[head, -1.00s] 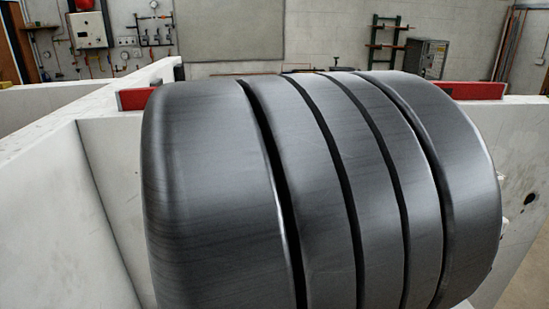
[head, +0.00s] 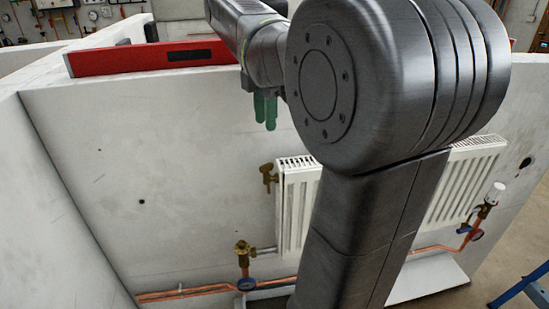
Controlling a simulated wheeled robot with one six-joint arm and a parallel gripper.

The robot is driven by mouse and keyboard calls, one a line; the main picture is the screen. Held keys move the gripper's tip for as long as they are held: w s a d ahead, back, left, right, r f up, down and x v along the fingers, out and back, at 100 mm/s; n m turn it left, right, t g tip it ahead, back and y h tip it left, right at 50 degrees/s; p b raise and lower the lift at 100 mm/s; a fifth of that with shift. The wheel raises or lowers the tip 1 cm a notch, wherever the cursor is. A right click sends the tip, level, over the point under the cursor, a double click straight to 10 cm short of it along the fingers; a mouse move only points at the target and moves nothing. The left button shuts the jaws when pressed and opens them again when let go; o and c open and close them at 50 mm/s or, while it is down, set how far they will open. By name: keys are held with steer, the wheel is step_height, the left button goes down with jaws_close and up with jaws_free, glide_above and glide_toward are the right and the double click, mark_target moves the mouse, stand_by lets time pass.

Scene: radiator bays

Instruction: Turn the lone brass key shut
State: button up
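A brass key-shaped fitting (head: 268,177) sticks out at the upper left end of the white radiator (head: 296,205). A second brass fitting, a valve (head: 243,250), sits lower left on the copper pipe, with a blue round tag below it. My gripper (head: 265,122) has green fingers pointing down. In the picture it is above the upper brass fitting and apart from it. The fingers appear close together, but I cannot tell if they are open or shut. My own arm hides the middle of the radiator.
A red spirit level (head: 150,60) lies along the top of the white bay wall (head: 90,130). Copper pipe (head: 190,292) runs along the wall's foot. A white-capped valve (head: 495,193) is at the right end. A blue stand (head: 527,290) is lower right.

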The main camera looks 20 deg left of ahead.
mark_target(267, 170)
step_height(267, 170, down, 12)
steer(key=shift+r, duration=0.15)
steer(key=shift+c, duration=0.2)
jaws_close()
